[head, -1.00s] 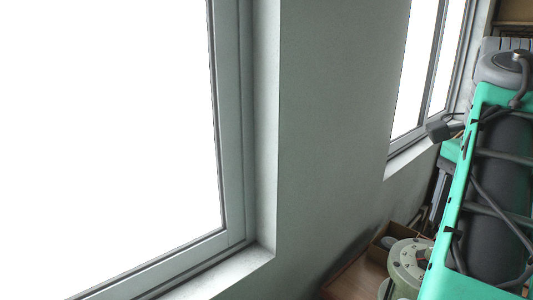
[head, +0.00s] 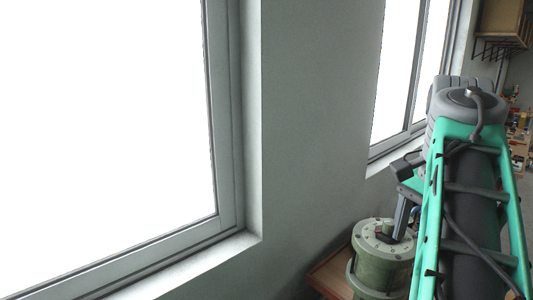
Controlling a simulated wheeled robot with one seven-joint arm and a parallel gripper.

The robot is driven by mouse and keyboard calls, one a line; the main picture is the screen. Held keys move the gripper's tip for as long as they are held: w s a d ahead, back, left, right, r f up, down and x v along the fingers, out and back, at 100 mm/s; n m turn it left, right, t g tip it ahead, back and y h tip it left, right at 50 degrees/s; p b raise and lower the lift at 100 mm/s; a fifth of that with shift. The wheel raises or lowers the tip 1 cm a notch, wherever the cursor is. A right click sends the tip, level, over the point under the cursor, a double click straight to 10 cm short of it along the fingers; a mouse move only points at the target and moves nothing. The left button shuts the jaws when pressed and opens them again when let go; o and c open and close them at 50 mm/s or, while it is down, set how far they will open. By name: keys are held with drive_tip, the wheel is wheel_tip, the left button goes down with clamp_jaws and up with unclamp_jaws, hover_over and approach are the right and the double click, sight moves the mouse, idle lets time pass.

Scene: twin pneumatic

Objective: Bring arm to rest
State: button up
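My arm (head: 470,205), a green frame around dark grey links, rises along the right side of the head view. Beyond it, the dark end that looks like my gripper (head: 401,220) points downward, partly hidden behind the arm. It appears in front of or over a pale green round metal unit (head: 375,277) with a bolted top. I cannot tell whether they touch. The fingertips are too small and covered to tell open from shut, and nothing held is visible.
The unit stands by a brown wooden surface (head: 327,272) against the grey wall (head: 310,130). A large bright window (head: 110,130) fills the left, and another window (head: 400,75) is farther back. A wall shelf (head: 503,22) and cluttered shelving (head: 520,145) are at the far right.

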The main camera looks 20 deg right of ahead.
drive_tip(key=w+a+f+n+t+b, duration=0.1)
drive_tip(key=w+a+f+n+t, duration=0.1)
drive_tip(key=a+f+n, duration=0.6)
drive_tip(key=w+a+f+n+t+b, duration=0.2)
drive_tip(key=w+a+f+n, duration=0.3)
drive_tip(key=a+f, duration=1.1)
wheel_tip(320, 180, down, 2)
drive_tip(key=n, duration=0.3)
drive_tip(key=shift+w+f+y, duration=0.15)
drive_tip(key=shift+w+y, duration=0.1)
drive_tip(key=shift+y, duration=0.05)
